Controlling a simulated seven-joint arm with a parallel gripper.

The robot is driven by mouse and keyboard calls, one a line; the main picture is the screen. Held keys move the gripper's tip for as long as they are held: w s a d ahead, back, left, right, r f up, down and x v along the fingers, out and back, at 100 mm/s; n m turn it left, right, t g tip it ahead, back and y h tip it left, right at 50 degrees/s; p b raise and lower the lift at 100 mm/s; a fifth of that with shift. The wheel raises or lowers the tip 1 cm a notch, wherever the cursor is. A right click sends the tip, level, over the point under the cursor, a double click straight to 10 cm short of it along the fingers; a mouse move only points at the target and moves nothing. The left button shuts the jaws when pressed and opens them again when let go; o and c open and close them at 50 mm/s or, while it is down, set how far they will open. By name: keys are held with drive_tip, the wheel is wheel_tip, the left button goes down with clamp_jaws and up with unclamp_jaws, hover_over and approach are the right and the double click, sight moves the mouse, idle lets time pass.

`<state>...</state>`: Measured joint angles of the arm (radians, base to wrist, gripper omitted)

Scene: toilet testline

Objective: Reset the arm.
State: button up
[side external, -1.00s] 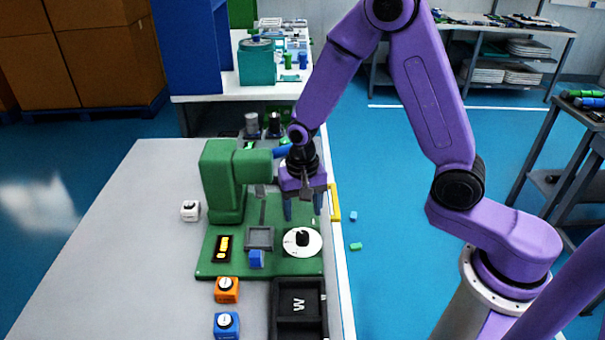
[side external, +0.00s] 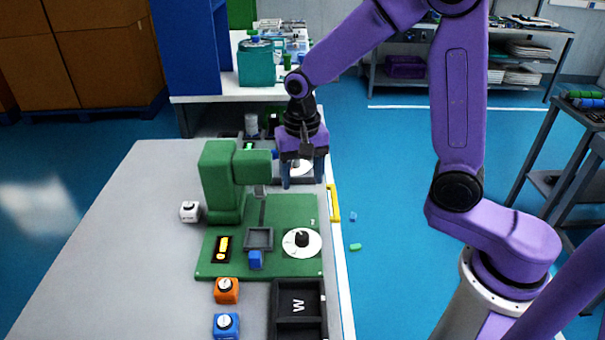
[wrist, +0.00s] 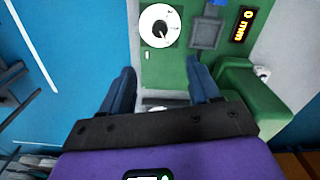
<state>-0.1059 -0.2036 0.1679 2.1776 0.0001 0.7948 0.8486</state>
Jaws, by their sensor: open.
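My gripper (side external: 302,178) is open and empty, with its fingers pointing down beyond the green test machine (side external: 222,180) in the side view. In the wrist view my gripper's two blue fingers (wrist: 160,80) stand apart with nothing held between them. The machine's green base (side external: 290,212) carries a white dial with a black knob (side external: 302,239), a grey square holder (side external: 259,238) and a black display (side external: 223,249) with yellow marks. The dial also shows in the wrist view (wrist: 159,26). A second white dial is partly hidden behind my gripper.
A blue block (side external: 256,259) sits by the grey holder. White (side external: 190,211), orange (side external: 227,290) and blue (side external: 227,325) cubes stand on the grey table. A black tray (side external: 298,306) is at the front. Small blue and green pieces lie on the floor to the right.

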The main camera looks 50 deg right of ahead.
drive_tip(key=s+d+r+n, duration=0.1)
drive_tip(key=s+d+n, duration=0.1)
drive_tip(key=s+n, duration=0.7)
drive_tip(key=s+d+r+n, duration=0.2)
drive_tip(key=s+n, duration=0.7)
drive_tip(key=s, duration=0.6)
drive_tip(key=shift+d+r+n, duration=0.3)
drive_tip(key=shift+d+n, duration=0.1)
